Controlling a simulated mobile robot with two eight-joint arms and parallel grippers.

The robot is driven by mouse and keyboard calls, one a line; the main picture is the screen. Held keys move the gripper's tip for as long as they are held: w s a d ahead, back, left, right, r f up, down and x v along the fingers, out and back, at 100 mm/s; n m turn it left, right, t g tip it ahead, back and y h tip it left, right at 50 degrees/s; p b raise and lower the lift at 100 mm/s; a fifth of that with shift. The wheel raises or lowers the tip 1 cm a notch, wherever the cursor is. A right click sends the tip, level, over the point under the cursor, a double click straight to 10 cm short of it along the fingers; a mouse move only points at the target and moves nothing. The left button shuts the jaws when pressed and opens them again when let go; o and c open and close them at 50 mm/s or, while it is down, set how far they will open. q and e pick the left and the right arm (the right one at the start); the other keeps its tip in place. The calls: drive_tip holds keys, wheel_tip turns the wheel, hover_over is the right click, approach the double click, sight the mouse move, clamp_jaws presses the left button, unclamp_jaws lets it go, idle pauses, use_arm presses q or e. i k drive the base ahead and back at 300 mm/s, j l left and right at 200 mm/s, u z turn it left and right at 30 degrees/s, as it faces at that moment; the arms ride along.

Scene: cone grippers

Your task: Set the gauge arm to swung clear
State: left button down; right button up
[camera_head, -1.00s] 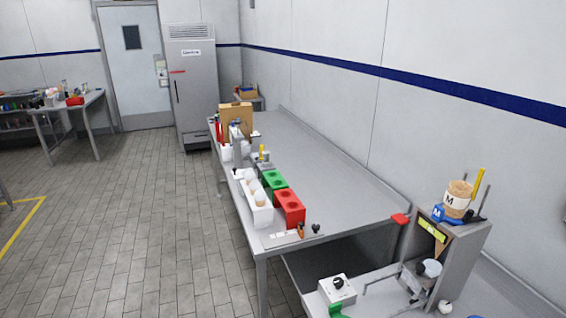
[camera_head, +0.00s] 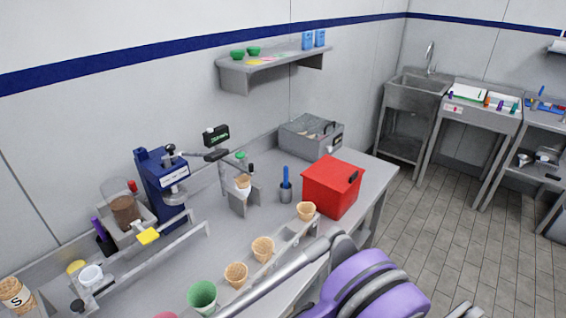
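A post (camera_head: 222,180) stands on the bench with a small black digital display (camera_head: 216,136) at its top. A dark, flat arm (camera_head: 217,155) sticks out beside the post below the display; I take this to be the gauge arm. Its exact pivot and position are too small to tell. A wafer cone (camera_head: 243,185) with a white lower part sits upright in a grey holder (camera_head: 245,202), just below and right of the dark arm. Purple and grey links of my own arm show at the bottom. Neither gripper is in view.
A blue press (camera_head: 161,185) stands left of the post. A red box (camera_head: 332,187) and a grey bin (camera_head: 311,137) are at the right. A blue-handled tool stands in a cup (camera_head: 286,193).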

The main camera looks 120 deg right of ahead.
sight(249, 171)
drive_tip(key=z, duration=3.6)
